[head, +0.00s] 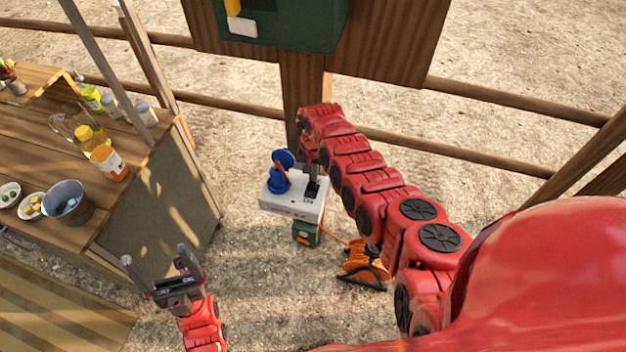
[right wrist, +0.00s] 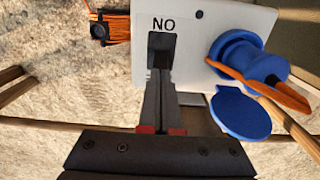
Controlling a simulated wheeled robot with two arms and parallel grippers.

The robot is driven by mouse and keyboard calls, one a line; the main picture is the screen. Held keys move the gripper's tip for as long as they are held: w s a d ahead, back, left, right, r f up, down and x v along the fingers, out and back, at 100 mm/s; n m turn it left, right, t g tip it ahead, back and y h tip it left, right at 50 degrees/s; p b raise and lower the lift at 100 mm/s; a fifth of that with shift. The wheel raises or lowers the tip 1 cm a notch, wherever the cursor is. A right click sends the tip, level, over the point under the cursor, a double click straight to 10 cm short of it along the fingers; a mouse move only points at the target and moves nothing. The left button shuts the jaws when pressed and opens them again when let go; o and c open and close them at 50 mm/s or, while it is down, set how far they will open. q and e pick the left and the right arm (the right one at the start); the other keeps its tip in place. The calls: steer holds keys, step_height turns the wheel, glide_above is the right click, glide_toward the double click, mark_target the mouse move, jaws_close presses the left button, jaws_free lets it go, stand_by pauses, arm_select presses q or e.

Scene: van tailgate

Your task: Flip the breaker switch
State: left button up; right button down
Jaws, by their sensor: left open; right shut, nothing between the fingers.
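The breaker box (head: 292,205) is a pale grey box on a post, with a black breaker switch (head: 312,190) on its face. My right gripper (head: 310,172) is at the switch, its fingers shut and empty. In the right wrist view, the shut fingertips (right wrist: 159,78) overlap the lower end of the black switch (right wrist: 162,45); I cannot tell whether they touch it. Letters reading "NO" in that view are beside the switch. The fingers hide part of the switch, so its position is unclear. My left gripper (head: 162,270) is open and empty, low at the left.
A blue socket with an open lid (head: 280,175) sits beside the switch, and an orange cable plugs in there. An orange cable reel (head: 365,262) is on the ground. A wooden counter (head: 105,215) with bottles and a bucket (head: 68,203) stands at the left.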

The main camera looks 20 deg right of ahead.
steer(key=shift+s+f+b, duration=0.1)
steer(key=shift+f+b, duration=0.2)
steer(key=shift+f, duration=0.05)
steer(key=shift+r, duration=0.1)
step_height(320, 180, up, 2)
steer(key=shift+r+p, duration=0.15)
steer(key=shift+p, duration=1.05)
step_height(320, 180, up, 3)
steer(key=shift+f+p, duration=0.1)
steer(key=shift+p, duration=1.05)
steer(key=shift+r+p, duration=0.6)
steer(key=shift+r, duration=0.35)
steer(key=shift+f, duration=0.1)
